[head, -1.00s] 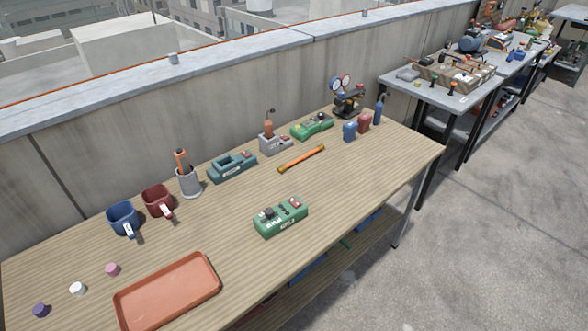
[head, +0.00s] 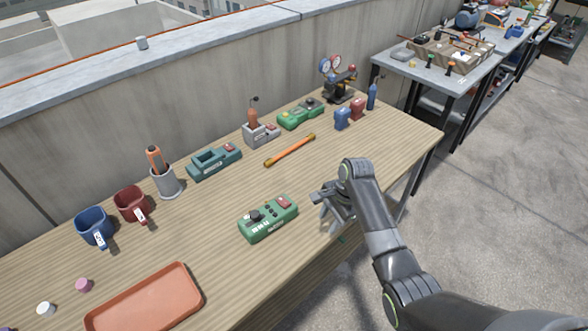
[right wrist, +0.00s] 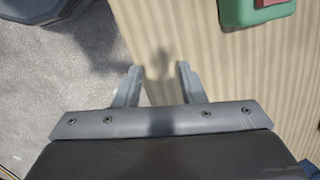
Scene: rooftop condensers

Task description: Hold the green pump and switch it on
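A green box-shaped device (head: 268,219) with a dark knob, small black buttons and a red switch sits on the wooden table near its front edge; I take it as the green pump. A corner of it shows at the top right of the right wrist view (right wrist: 255,10). I cannot tell the switch's position. My right gripper (head: 325,198) is just right of this device, apart from it, over the table's front edge. Its two fingers are spread and empty in the right wrist view (right wrist: 160,82). My left gripper is not in view.
Another green device (head: 300,113) stands at the back, beside a grey holder (head: 261,134). An orange bar (head: 290,150) lies behind the front device. A terracotta tray (head: 146,306) is at front left. Bare tabletop surrounds the front device.

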